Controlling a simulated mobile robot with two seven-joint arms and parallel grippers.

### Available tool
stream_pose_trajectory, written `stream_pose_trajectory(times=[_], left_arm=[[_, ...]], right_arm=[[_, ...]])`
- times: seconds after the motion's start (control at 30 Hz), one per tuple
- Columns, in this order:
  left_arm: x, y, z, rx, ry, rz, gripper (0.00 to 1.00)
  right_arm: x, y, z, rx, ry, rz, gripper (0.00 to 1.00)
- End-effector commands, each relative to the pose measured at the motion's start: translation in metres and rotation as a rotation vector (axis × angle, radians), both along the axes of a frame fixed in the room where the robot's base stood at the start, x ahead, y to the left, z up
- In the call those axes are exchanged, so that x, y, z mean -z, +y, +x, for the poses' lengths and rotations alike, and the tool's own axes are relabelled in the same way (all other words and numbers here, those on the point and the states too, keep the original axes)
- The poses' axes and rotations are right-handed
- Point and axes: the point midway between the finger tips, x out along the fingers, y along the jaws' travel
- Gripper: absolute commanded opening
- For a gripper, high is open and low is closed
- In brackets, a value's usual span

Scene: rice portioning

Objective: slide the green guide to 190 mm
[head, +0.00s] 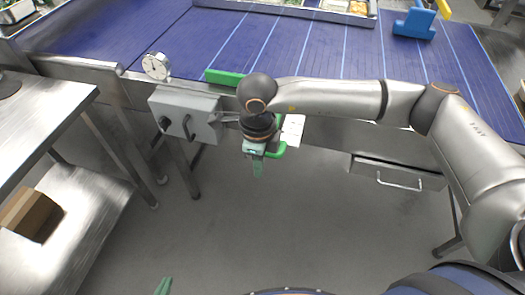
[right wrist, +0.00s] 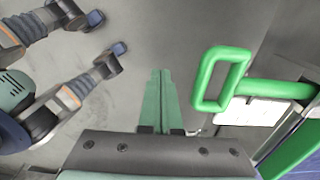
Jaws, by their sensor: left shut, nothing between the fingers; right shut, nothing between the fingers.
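The green guide's long bar (head: 224,77) lies along the near edge of the blue conveyor, partly hidden behind my right arm. Its green loop handle (right wrist: 220,78) hangs on the near side and also shows beside my gripper in the head view (head: 277,151). A white scale plate (head: 293,129) sits by the handle; its marks are too small to read. My right gripper (head: 258,168) is shut and empty, pointing down. In the right wrist view its fingers (right wrist: 162,100) are left of the loop, apart from it. My left gripper (head: 164,286) is shut at the bottom edge, far from the guide.
A round dial (head: 156,66) and a grey box (head: 185,115) with a handle are left of the guide. A drawer (head: 400,178) is to the right. A steel table (head: 50,112) stands at left. Blue conveyor (head: 300,50) lies behind; open floor is in front.

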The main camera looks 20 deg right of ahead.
Motion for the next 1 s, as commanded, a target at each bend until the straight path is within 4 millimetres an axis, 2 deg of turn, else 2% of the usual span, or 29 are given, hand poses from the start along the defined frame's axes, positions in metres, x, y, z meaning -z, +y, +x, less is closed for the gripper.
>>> stream_pose_trajectory(times=[1.0], left_arm=[[0.0028, 0.0000, -0.0001, 0.000, 0.000, 0.000, 0.00]], right_arm=[[0.0003, -0.0031, 0.0046, 0.000, 0.000, 0.000, 0.00]])
